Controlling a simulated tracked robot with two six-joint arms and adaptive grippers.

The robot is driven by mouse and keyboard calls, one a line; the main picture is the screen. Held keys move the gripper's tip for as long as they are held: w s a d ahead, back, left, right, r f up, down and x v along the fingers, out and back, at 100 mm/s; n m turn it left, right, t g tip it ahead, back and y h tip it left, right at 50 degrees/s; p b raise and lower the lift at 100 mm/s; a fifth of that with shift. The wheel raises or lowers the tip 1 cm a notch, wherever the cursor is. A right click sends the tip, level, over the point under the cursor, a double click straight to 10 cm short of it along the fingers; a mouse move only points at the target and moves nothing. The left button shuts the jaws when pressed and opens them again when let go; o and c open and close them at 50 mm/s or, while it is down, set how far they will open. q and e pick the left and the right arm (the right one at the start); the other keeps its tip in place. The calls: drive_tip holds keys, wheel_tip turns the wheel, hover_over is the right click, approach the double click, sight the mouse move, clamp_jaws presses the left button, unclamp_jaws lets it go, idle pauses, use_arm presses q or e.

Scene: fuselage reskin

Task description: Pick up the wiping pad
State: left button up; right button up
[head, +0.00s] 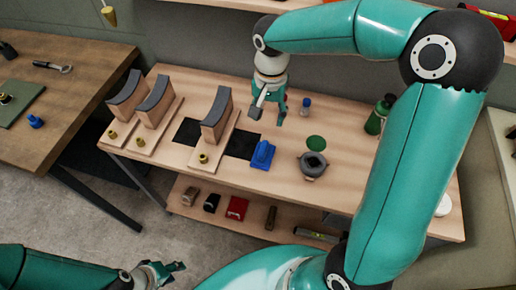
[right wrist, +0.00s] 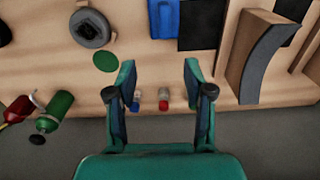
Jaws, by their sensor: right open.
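A blue block-like piece with a raised grip (head: 262,155) stands on the workbench; part of it shows at the top of the right wrist view (right wrist: 164,18). A flat green disc (head: 315,143) lies to its right, also in the right wrist view (right wrist: 105,61). I cannot tell for sure which is the wiping pad. My right gripper (head: 269,112) is open and empty above the back of the bench, behind the blue piece; its spread fingers show in the right wrist view (right wrist: 160,75). My left gripper (head: 165,272) is low at the front left, away from the bench; its jaws are unclear.
Curved-top wooden stands (head: 216,115) and black sheets (head: 243,146) are left of the blue piece. A dark round-based part (head: 313,165) is right of it. Small bottles (right wrist: 163,101) and a green bottle (head: 378,115) stand behind. A lower shelf (head: 190,212) holds several items.

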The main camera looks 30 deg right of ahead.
sight(263, 147)
drive_tip(key=f, duration=1)
drive_tip(key=shift+w+a+p, duration=0.15)
drive_tip(key=shift+a+p, duration=0.15)
drive_tip(key=shift+a, duration=0.05)
drive_tip(key=f, duration=0.3)
drive_tip(key=f+p, duration=0.1)
drive_tip(key=shift+a+f, duration=0.2)
drive_tip(key=shift+a, duration=0.1)
drive_tip(key=shift+f, duration=0.4)
drive_tip(key=shift+c, duration=0.2)
clamp_jaws()
